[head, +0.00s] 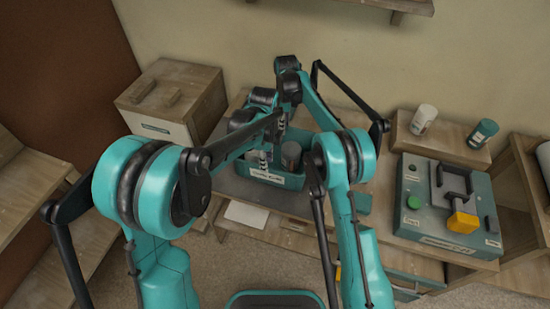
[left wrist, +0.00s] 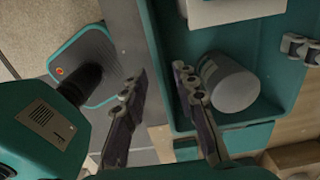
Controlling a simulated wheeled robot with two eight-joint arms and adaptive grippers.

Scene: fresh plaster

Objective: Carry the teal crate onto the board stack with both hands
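The teal crate (head: 290,181) sits on the wooden bench with a label on its near wall. It holds a grey-white can (head: 291,155), which also shows in the left wrist view (left wrist: 230,82). My left gripper (left wrist: 158,85) is open over the crate's near wall, one finger outside and one inside. In the head view my left gripper (head: 264,160) is partly hidden by its arm. My right gripper (head: 282,120) is at the far wall; the left wrist view cuts off its fingers (left wrist: 302,48).
A teal control box (head: 410,215) with a yellow-handled lever stands on the bench at right. Behind it are a white cup (head: 423,119) and a teal cup (head: 482,133) on wood. A white sheet (head: 246,214) lies before the crate. Wooden shelving (head: 25,205) is at left.

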